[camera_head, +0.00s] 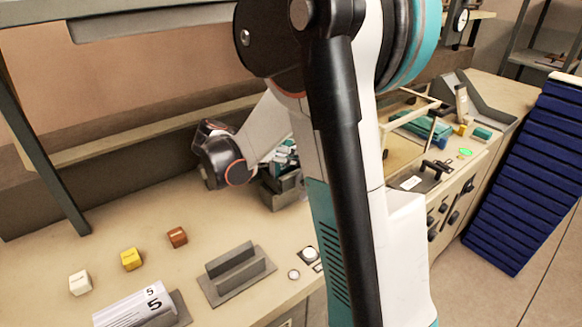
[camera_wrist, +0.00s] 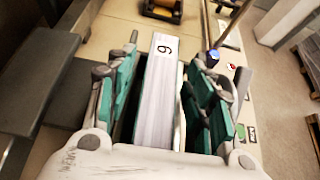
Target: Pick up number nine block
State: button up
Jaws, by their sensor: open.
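A long white block (camera_wrist: 158,100) shows in the wrist view, with a dark digit on its far end that reads as a 9. My gripper (camera_wrist: 163,80) has its teal and grey fingers spread on either side of this block. The jaws are open, with a dark gap beside the block on the left; contact on the right is hard to judge. In the head view my gripper (camera_head: 284,165) is low over the bench behind my arm, mostly hidden. The number nine block cannot be made out there.
A white block marked 5 (camera_head: 133,309) lies in a holder at the front left. An empty grey holder (camera_head: 236,270) stands beside it. White (camera_head: 80,283), yellow (camera_head: 131,259) and brown (camera_head: 177,237) cubes sit nearby. Blue stacked trays (camera_head: 530,165) stand at right.

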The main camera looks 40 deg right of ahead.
jog(key=shift+d+f, duration=0.15)
jog(key=shift+d, duration=0.05)
grip_shut()
